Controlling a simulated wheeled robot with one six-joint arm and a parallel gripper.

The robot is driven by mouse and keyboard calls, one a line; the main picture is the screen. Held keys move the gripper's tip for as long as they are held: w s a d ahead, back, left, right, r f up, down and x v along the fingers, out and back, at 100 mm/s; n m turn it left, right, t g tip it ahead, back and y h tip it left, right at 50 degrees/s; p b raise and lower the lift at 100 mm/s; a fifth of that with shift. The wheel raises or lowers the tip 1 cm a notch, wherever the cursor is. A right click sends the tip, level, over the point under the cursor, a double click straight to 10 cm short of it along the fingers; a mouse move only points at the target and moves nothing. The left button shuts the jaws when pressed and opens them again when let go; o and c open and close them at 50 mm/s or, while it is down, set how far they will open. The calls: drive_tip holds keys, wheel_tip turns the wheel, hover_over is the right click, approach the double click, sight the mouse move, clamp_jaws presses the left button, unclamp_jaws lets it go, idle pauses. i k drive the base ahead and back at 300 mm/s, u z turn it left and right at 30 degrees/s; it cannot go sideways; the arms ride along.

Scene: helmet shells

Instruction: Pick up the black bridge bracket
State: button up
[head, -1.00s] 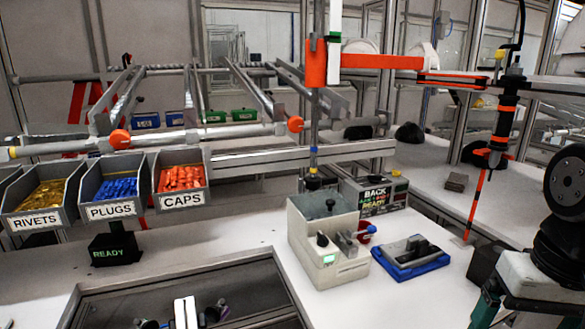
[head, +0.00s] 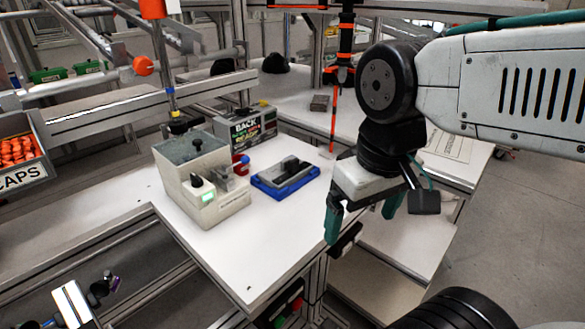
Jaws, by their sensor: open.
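A small black part (head: 291,164), seemingly the bridge bracket, sits on a grey block in a blue tray (head: 271,192). The tray lies on the white worktop in the middle of the head view. The bracket's exact shape is too small to make out. My gripper (head: 361,222) hangs to the right of the tray, with its green fingers pointing down. The fingers are apart with nothing between them, and they do not touch the tray.
A beige machine (head: 200,180) stands left of the tray, with a display box (head: 247,130) behind it. An orange-and-black post (head: 336,105) rises behind the tray. The worktop's front (head: 245,265) is clear. A lower shelf (head: 375,290) lies below my gripper.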

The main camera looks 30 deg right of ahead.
sight(294, 167)
drive_tip(key=z, duration=1.25)
drive_tip(key=k, duration=0.85)
drive_tip(key=u, duration=1.3)
drive_tip(key=i, duration=0.5)
drive_tip(key=z, duration=0.05)
